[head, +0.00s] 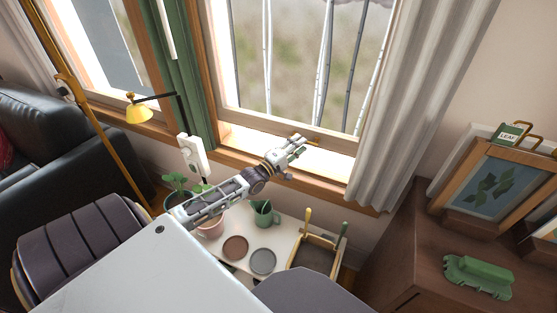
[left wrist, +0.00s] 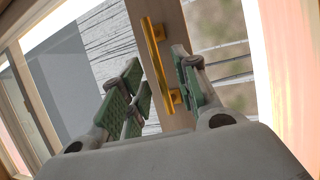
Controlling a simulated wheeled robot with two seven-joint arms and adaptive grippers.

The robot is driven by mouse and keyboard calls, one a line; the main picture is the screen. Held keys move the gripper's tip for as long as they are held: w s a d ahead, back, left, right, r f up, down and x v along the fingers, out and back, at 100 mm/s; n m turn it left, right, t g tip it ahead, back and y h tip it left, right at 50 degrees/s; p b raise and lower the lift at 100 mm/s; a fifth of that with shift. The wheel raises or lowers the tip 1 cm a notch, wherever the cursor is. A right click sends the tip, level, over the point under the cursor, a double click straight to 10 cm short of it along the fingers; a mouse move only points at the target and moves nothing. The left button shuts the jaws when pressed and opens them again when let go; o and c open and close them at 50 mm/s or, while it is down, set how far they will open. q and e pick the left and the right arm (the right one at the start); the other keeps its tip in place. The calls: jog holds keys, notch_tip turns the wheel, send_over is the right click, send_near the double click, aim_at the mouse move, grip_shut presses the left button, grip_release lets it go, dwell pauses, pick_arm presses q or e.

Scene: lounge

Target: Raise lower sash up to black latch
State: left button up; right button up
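The lower sash (head: 254,116) of the right-hand window has a wooden bottom rail, just above the brightly lit sill (head: 240,136). My left gripper (head: 299,142) reaches to this rail from the lower left. In the left wrist view, a yellow bar handle (left wrist: 153,58) is fixed along the rail (left wrist: 174,32). My left gripper (left wrist: 160,85) is open, with green-padded fingers on either side of the handle's line. I cannot tell whether the fingers touch it. I cannot make out the black latch in either view. My right gripper is not in view.
A grey curtain (head: 412,75) hangs right of the window. A brass lamp (head: 139,112) and black sofa (head: 95,130) are left. A wooden cabinet (head: 425,270) stands right.

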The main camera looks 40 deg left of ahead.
pick_arm(q)
jog(key=v, duration=1)
dwell(0.7)
jog(key=shift+s, duration=0.15)
dwell(0.5)
